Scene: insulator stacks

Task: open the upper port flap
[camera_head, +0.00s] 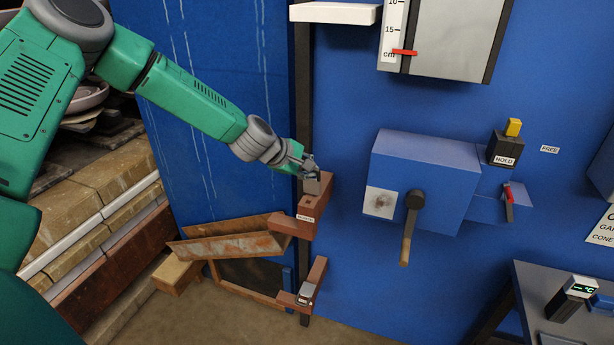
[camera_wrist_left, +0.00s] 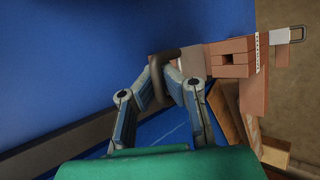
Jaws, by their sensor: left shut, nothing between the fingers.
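The upper port (camera_head: 312,208) is a reddish-brown block with a white label on the dark post. Its grey flap (camera_head: 319,185) stands raised at the back of its top; in the left wrist view the grey flap (camera_wrist_left: 191,64) lies beside an uncovered square hole (camera_wrist_left: 221,60). A dark loop handle (camera_wrist_left: 157,78) is on the flap. My left gripper (camera_head: 306,165) is shut with nothing pinched, right at the flap. In the left wrist view its fingers (camera_wrist_left: 168,88) overlap the loop; whether they are hooked through it I cannot tell. My right gripper is out of view.
The lower port (camera_head: 314,283) sits below on the same post, its grey flap lying down. A rusty trough (camera_head: 225,246) slopes left from the upper port. A blue box with a crank handle (camera_head: 409,228) is to the right. A white ledge (camera_head: 335,13) juts out above.

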